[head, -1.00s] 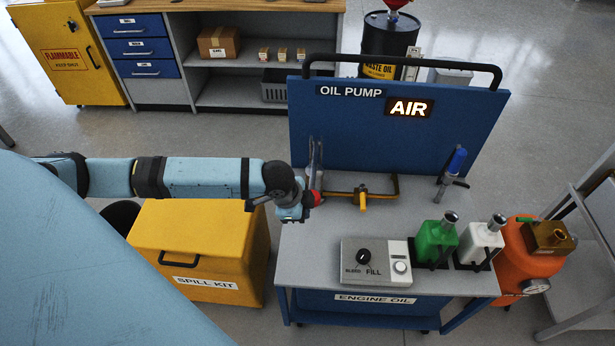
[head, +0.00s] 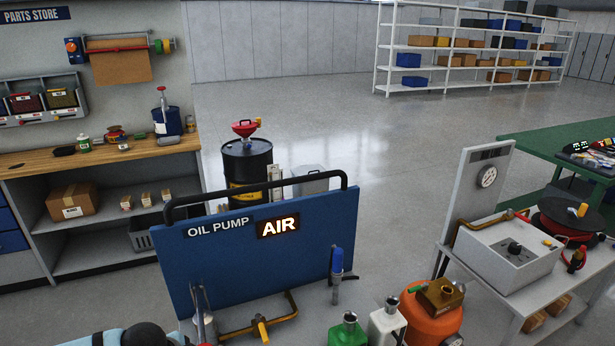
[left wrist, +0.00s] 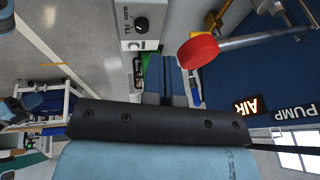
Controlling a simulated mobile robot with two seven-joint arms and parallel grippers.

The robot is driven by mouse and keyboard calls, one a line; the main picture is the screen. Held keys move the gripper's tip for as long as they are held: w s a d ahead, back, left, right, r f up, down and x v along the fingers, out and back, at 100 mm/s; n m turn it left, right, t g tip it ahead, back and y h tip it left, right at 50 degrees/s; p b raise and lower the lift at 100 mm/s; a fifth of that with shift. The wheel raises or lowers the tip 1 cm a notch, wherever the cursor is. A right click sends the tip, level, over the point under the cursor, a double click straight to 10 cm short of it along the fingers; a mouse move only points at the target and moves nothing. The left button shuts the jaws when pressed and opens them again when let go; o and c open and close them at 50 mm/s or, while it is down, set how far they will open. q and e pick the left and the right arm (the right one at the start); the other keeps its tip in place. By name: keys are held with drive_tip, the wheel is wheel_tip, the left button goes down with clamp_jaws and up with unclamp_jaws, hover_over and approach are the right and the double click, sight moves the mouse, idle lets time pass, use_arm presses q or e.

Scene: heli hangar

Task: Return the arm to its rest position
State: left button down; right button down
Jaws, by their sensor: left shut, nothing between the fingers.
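My left arm (head: 150,336) shows only as a strip at the bottom left of the head view, in front of the oil pump stand; its gripper is cut off by the frame's bottom edge. In the left wrist view the left gripper (left wrist: 166,78) is shut and empty, its fingers reaching out past the dark wrist plate. A red knob (left wrist: 198,52) on a grey lever is beside the fingers, apart from them in the picture. The bleed and fill box (left wrist: 143,24) lies beyond. My right gripper is in neither view.
The blue oil pump panel (head: 275,245) with a lit AIR sign stands close to the arm. A yellow-handled pipe (head: 262,325), green bottle (head: 348,330) and orange tank (head: 432,322) are at the stand. A white test cart (head: 510,255) is at right. Open floor lies behind.

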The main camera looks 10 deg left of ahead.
use_arm(q)
drive_tip(key=s+d+n+t+h+p, duration=0.4)
drive_tip(key=d+p, duration=0.1)
drive_tip(key=d, duration=0.8)
drive_tip(key=s+a+f+n+t+y+p, duration=0.2)
drive_tip(key=s+n, duration=0.3)
drive_tip(key=s, duration=0.3)
drive_tip(key=shift+s+f+t+y+p, duration=0.15)
drive_tip(key=shift+f+t+y+p, duration=0.15)
drive_tip(key=shift+t+p, duration=0.4)
drive_tip(key=shift+d, duration=0.1)
drive_tip(key=shift+r, duration=0.1)
